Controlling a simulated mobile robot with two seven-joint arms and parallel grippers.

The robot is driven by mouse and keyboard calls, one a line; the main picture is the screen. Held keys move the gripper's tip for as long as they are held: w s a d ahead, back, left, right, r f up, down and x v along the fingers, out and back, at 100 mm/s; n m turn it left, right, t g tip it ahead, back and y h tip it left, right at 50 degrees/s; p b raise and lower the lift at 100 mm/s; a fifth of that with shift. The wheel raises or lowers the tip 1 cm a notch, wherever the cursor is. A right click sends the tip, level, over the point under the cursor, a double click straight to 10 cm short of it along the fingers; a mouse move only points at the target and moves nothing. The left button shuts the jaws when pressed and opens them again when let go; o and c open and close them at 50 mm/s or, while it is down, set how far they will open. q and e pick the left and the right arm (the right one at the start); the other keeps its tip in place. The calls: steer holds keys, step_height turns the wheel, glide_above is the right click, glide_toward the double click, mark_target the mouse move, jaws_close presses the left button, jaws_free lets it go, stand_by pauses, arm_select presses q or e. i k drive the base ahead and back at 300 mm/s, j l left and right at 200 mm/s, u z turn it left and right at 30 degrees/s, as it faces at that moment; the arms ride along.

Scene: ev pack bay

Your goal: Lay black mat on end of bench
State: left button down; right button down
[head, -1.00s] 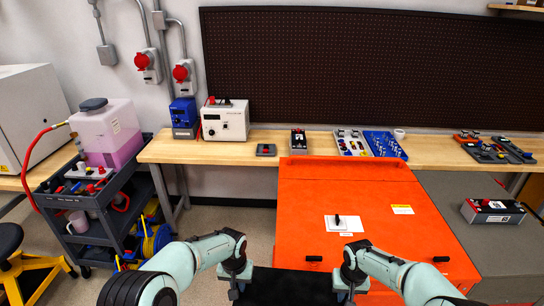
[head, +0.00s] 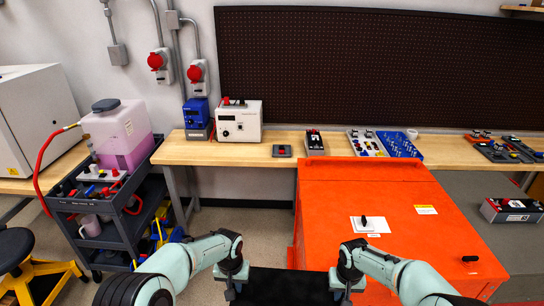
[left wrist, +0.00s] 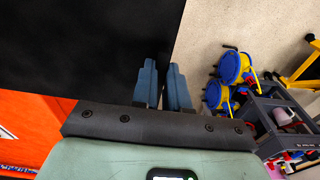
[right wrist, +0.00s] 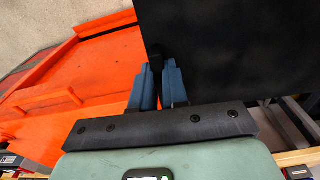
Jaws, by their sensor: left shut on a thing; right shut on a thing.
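The black mat (head: 285,286) hangs between my two grippers at the bottom of the head view; its lower part is cut off by the frame. My left gripper (head: 235,287) is shut on the mat's left edge, and the mat also fills the upper left of the left wrist view (left wrist: 85,45). My right gripper (head: 340,287) is shut on its right edge, as the right wrist view shows (right wrist: 158,68). The wooden bench (head: 240,154) runs along the wall ahead, with its left end beside the cart. The mat is well apart from the bench.
An orange cabinet (head: 400,265) stands ahead to the right. A dark cart (head: 110,232) with a pink-filled tank (head: 118,140) is at the left. A white instrument (head: 239,122) and blue unit (head: 196,113) stand near the bench's left end. Floor shows between cart and cabinet.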

mark_target(232, 158)
steer(key=j, duration=0.3)
steer(key=i+j, duration=0.1)
steer(key=j, duration=0.2)
steer(key=i+j, duration=0.35)
steer(key=j, duration=0.2)
steer(key=i+j, duration=0.4)
steer(key=i, duration=0.2)
steer(key=i+u, duration=0.1)
steer(key=i, duration=1.95)
